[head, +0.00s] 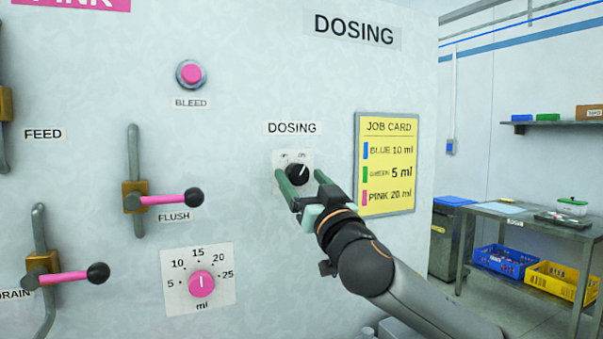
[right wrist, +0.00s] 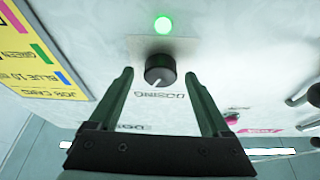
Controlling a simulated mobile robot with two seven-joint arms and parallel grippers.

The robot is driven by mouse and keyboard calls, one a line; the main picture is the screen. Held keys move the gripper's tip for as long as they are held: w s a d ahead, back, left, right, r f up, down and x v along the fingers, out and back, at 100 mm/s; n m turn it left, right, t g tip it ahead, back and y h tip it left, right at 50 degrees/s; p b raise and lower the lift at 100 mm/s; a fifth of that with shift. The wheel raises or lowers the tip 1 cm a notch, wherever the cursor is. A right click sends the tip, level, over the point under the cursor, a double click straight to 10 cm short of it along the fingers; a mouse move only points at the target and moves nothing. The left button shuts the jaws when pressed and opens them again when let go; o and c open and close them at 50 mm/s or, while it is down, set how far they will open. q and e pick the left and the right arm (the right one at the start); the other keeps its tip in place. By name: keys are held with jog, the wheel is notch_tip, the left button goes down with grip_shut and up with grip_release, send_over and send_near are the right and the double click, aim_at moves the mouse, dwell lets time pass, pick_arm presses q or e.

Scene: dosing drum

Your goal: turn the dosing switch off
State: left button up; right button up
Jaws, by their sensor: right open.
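The dosing switch (head: 297,173) is a round black knob on a pale plate under the DOSING label. Its white mark points up and right, toward the small right-hand word, which seems to read ON. My right gripper (head: 300,176) is open, with its green fingertips to either side of the knob. In the right wrist view the knob (right wrist: 160,68) shows between the fingertips with a gap on each side, not gripped. My left gripper is not in view.
The job card (head: 388,165) hangs just right of the switch. To the left are the pink bleed button (head: 191,73), the flush lever (head: 165,200) and the ml dial (head: 201,284). A metal table (head: 520,218) stands at the far right.

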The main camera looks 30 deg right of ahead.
jog(key=shift+w+r, duration=0.15)
jog(key=shift+w, duration=0.2)
grip_shut()
dwell(0.6)
